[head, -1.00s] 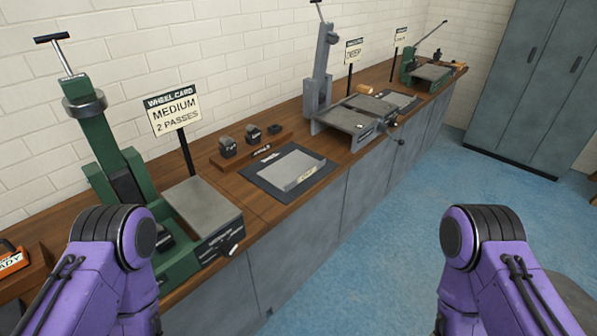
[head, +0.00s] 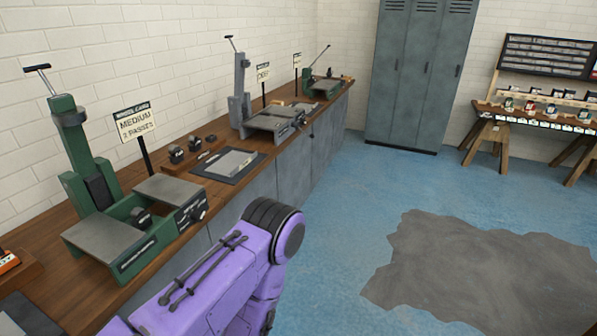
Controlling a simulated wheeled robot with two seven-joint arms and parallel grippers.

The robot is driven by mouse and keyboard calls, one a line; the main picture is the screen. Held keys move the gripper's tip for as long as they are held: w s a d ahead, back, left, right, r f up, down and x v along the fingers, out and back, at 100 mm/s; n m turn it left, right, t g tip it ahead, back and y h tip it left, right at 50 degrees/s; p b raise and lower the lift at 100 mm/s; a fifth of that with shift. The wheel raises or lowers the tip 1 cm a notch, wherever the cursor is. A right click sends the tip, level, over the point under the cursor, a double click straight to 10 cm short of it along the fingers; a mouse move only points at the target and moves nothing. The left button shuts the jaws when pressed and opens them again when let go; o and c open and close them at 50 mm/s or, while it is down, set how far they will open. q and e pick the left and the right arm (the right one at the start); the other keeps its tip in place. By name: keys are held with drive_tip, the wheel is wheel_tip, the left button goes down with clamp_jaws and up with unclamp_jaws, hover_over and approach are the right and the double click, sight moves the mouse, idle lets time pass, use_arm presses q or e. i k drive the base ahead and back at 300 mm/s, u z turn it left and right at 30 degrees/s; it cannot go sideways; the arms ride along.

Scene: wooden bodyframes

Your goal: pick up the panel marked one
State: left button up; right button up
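I cannot make out a panel marked one in the head view. A light grey flat plate (head: 232,163) lies on a dark mat (head: 205,174) on the wooden workbench, but any marking on it is too small to read. One purple arm of mine rises from the bottom of the picture in front of the bench. Neither gripper shows, so I cannot see what they hold.
Grey lockers (head: 420,75) stand at the back. A trestle table (head: 535,114) with small items is at the right. Blue floor (head: 340,225) with a grey patch (head: 480,270) is open.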

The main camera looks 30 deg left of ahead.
sight(230, 163)
drive_tip(key=z, duration=0.2)
drive_tip(key=i, duration=0.65)
drive_tip(key=u, duration=0.6)
drive_tip(key=i, duration=1.05)
drive_tip(key=u, duration=0.75)
